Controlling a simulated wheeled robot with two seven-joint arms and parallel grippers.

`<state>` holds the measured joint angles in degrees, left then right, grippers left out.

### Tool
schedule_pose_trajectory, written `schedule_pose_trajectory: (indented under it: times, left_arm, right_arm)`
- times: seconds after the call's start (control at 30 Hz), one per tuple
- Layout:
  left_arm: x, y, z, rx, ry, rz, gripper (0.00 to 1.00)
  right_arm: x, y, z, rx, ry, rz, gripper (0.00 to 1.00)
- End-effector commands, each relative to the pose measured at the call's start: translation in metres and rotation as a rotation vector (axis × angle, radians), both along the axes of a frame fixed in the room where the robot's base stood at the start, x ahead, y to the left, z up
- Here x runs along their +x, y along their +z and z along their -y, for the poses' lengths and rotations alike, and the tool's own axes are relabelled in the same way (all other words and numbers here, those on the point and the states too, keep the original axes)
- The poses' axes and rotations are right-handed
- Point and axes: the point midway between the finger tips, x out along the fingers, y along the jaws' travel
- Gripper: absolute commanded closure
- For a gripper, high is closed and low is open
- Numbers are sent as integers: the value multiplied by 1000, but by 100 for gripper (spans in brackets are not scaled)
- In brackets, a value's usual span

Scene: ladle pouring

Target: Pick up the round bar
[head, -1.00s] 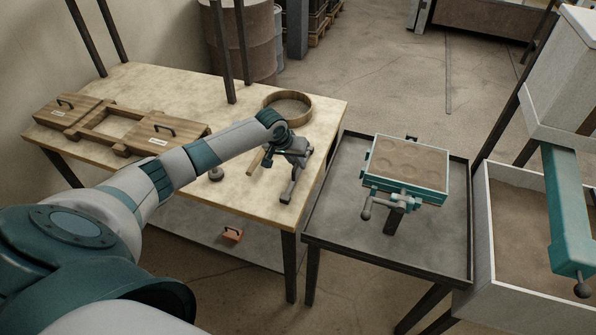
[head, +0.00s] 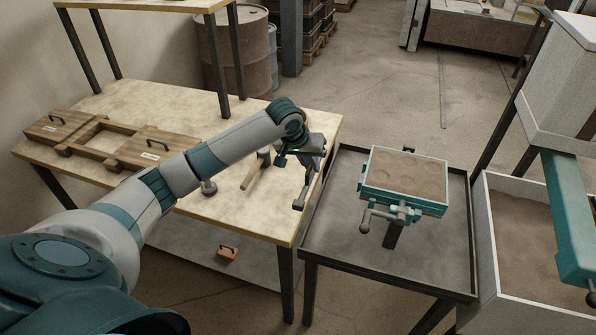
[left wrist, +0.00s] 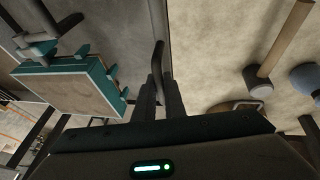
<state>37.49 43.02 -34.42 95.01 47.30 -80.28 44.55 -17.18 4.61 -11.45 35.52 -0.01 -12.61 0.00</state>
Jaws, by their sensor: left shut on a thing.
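My left gripper (head: 303,182) is over the right edge of the wooden table in the head view, fingers pointing down. In the left wrist view its two fingers (left wrist: 160,98) are close together and shut on a slim dark grey bar (left wrist: 157,58), which I take to be the round bar. The bar sticks out past the fingertips. Its ends and full length are hard to make out, and in the head view it blends with the grey fingers. My right gripper is not in view.
A mallet (head: 254,174) lies on the wooden table (head: 225,216) left of the gripper. Wooden pattern boards (head: 98,137) lie further left. A grey tray table (head: 335,238) with a sand-filled teal mould (head: 403,182) stands right. A sand bin (head: 520,225) is at far right.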

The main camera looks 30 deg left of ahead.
Motion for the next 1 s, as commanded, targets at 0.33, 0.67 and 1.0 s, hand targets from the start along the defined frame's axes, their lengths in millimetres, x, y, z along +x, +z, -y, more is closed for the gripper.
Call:
schedule_pose_trajectory:
  times: [0.33, 0.67, 1.0]
  left_arm:
    - [0, 28, 47, -1, -1, 3, 100]
    - [0, 34, 54, 0, 0, 2, 100]
    - [0, 33, 54, 0, 0, 2, 100]
  right_arm:
    - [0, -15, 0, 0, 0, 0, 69]
    - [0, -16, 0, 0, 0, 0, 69]
    - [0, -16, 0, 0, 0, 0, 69]
